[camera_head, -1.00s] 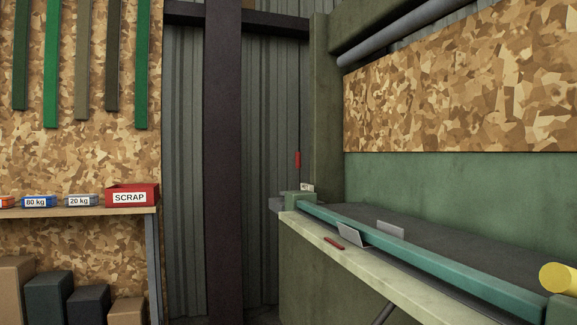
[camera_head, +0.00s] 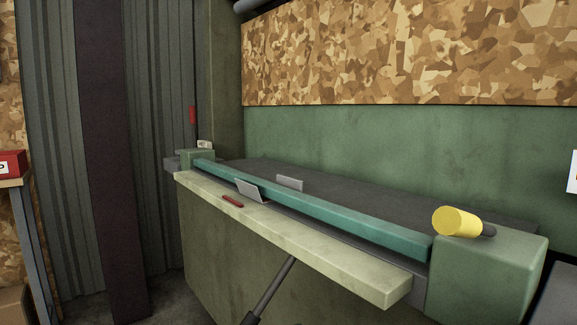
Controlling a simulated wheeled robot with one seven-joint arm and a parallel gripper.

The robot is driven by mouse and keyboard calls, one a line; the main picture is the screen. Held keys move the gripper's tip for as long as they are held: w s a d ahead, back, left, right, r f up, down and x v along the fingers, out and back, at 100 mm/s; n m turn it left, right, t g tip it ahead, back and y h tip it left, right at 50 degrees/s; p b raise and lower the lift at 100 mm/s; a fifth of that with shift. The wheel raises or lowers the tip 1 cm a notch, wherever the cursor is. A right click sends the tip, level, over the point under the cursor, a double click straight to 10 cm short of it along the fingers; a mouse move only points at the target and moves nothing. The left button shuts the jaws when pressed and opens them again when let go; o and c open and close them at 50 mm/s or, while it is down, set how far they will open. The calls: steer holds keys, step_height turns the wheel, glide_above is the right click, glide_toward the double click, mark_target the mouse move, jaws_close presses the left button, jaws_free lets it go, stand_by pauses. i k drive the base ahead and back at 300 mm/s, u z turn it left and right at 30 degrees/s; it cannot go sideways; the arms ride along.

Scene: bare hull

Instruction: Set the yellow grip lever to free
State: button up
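A thick yellow cylinder (camera_head: 456,221), which looks like the grip of the yellow grip lever, is at the right end of the green bench machine. It sits on a short dark shaft (camera_head: 489,230) over the green end block (camera_head: 490,265). The grip lies roughly level and points left toward the front. No free or locked marking can be read beside it. My gripper is not in view.
A teal bar (camera_head: 320,210) runs along the machine bed behind a pale front ledge (camera_head: 300,245). A red tool (camera_head: 232,201) lies on the ledge, and two grey plates (camera_head: 250,190) stand near the bar. A dark rod (camera_head: 272,290) slants below the ledge. A dark post (camera_head: 112,150) stands left.

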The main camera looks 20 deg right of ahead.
mark_target(447, 221)
steer(key=k, duration=1.65)
steer(key=u, duration=1.45)
steer(key=i, duration=0.65)
steer(key=z, duration=2.45)
